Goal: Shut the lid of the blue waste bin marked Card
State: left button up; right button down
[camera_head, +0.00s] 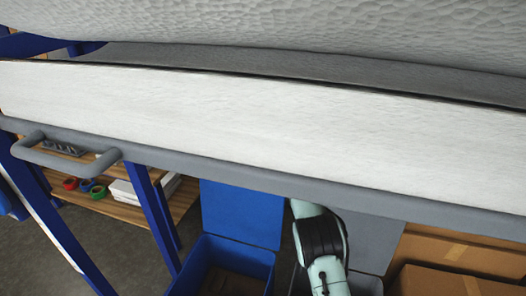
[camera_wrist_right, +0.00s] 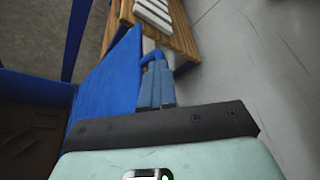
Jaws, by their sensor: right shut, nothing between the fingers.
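The blue bin (camera_head: 250,255) stands at the bottom of the head view, its lid (camera_head: 242,212) raised upright behind the opening. No Card marking is readable. In the wrist view the blue lid (camera_wrist_right: 105,85) is left of my right gripper (camera_wrist_right: 156,68), and the dark bin interior (camera_wrist_right: 32,130) shows farther left. The right fingers are shut together and empty, close beside the lid's edge at a small blue protruding part; I cannot tell whether they touch it. In the head view only my pale green right arm shows, right of the lid; its fingers are hidden there. My left gripper is not in view.
A large white and grey structure (camera_head: 270,115) with a grey rail handle (camera_head: 65,160) covers the upper head view. A grey bin lid (camera_head: 370,240) stands right of my arm, with cardboard boxes (camera_head: 455,255) beyond. A wooden shelf (camera_head: 135,208) with tape rolls is left.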

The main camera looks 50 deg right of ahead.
jog(key=shift+s+d+f, duration=0.1)
jog(key=shift+d+f, duration=0.15)
dwell(0.4)
jog(key=c, duration=1.8)
grip_release()
jog(key=o, duration=0.4)
jog(key=shift+a+r, duration=0.1)
jog(key=shift+r, duration=0.05)
jog(key=a+r+v, duration=0.1)
jog(key=a+v, duration=0.1)
jog(key=v, duration=1.2)
jog(key=shift+s+a+r, duration=0.15)
jog(key=shift+s+r, duration=0.05)
jog(key=shift+s, duration=0.05)
